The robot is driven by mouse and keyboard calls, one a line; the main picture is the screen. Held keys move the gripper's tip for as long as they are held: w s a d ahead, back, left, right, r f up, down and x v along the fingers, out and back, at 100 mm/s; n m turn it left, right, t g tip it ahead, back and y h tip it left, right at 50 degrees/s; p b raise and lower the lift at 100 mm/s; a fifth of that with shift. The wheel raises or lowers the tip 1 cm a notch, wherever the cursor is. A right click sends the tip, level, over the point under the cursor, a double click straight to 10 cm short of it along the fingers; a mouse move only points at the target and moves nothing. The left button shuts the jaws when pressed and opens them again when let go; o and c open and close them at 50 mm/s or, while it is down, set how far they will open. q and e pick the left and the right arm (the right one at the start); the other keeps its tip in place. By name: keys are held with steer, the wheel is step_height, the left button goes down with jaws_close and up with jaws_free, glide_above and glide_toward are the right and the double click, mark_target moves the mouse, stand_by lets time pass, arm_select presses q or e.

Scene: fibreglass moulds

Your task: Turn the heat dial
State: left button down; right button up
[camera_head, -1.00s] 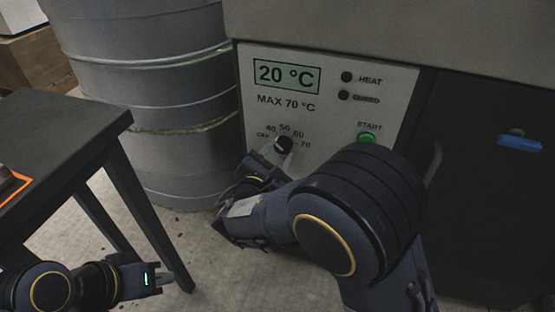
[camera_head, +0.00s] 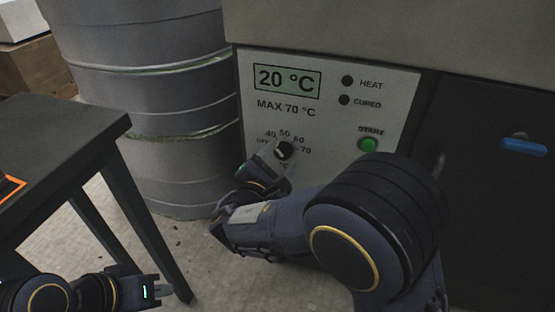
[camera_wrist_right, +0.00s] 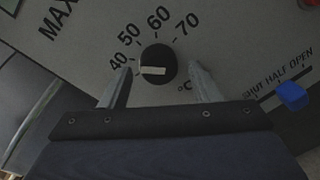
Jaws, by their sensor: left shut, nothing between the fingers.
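The heat dial (camera_head: 284,150) is a round black knob with a white bar, on the pale control panel (camera_head: 330,130) below the display (camera_head: 287,79), which reads 20 °C. In the right wrist view the dial (camera_wrist_right: 158,64) sits between the tips of my right gripper (camera_wrist_right: 161,72). One finger is on each side, apart from the knob. The bar lies about level, its left end toward 40; the OFF mark is hidden there. In the head view my right gripper (camera_head: 268,170) is open just below the dial. My left gripper (camera_head: 157,291) is shut and empty, low at the left.
A green START button (camera_head: 368,145) is right of the dial, under dark HEAT and CURED lamps (camera_head: 346,90). A blue slider (camera_wrist_right: 292,95) shows in the right wrist view. A grey drum (camera_head: 180,165) stands left of the panel, near a dark table (camera_head: 60,130).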

steer(key=p+v, duration=0.2)
steer(key=v, duration=0.5)
steer(key=shift+s+a, duration=0.15)
steer(key=shift+s, duration=0.25)
stand_by(0.3)
